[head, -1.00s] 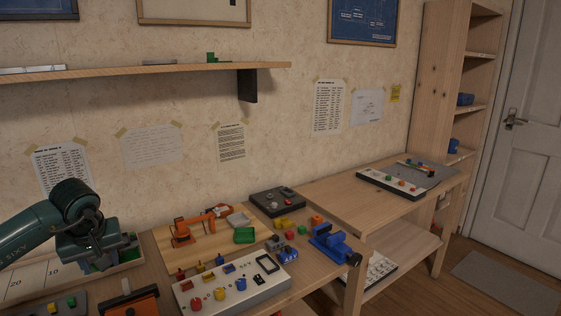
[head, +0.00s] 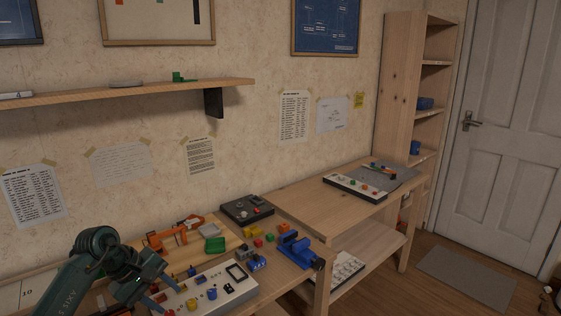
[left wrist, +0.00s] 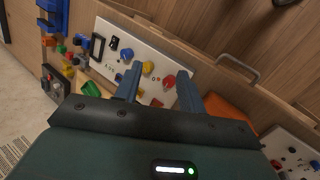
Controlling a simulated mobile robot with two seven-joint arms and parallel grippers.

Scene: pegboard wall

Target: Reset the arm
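My left arm comes in at the lower left of the head view. Its dark green left gripper (head: 163,296) reaches toward the left end of the white control panel (head: 235,294). In the left wrist view my left gripper (left wrist: 157,84) is open, with two blue-grey fingers apart and nothing held between them. The white panel (left wrist: 140,50) with blue, yellow and red knobs lies beyond the fingers. I cannot tell whether a finger touches it. My right gripper is in neither view.
A blue vise (head: 299,250), a green tray (head: 214,244) and a dark box (head: 247,208) stand on the bench. A wooden shelf (head: 130,102) runs along the wall above. A second bench (head: 318,196) is bare at its front left. An open bookcase stands beside the door (head: 500,150).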

